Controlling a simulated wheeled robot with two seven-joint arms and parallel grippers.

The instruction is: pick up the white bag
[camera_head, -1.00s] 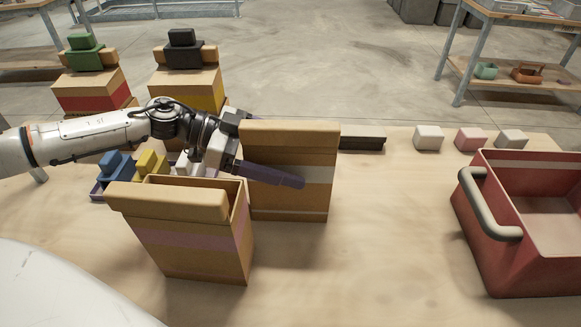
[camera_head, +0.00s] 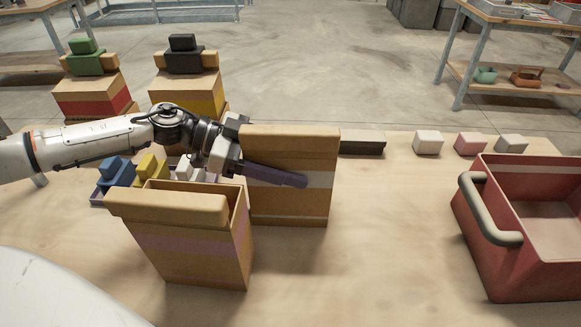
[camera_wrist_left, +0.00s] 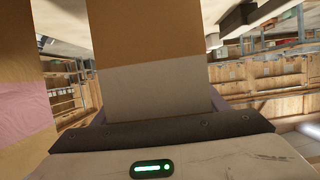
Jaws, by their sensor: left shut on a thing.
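The white bag (camera_head: 290,207) is a tall brown paper bag with a white band around its middle. It stands upright on the wooden table, behind a similar bag with a pink band. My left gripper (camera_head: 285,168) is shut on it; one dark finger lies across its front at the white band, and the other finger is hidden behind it. In the left wrist view the bag (camera_wrist_left: 155,92) fills the middle, between the fingers, with its white band close to the palm. My right gripper is not in view.
The pink-banded bag (camera_head: 195,245) stands open-topped just in front and left. A tray of coloured blocks (camera_head: 97,193) sits behind it. A red crate (camera_head: 480,262) with a grey handle is at the right. The table between bag and crate is clear.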

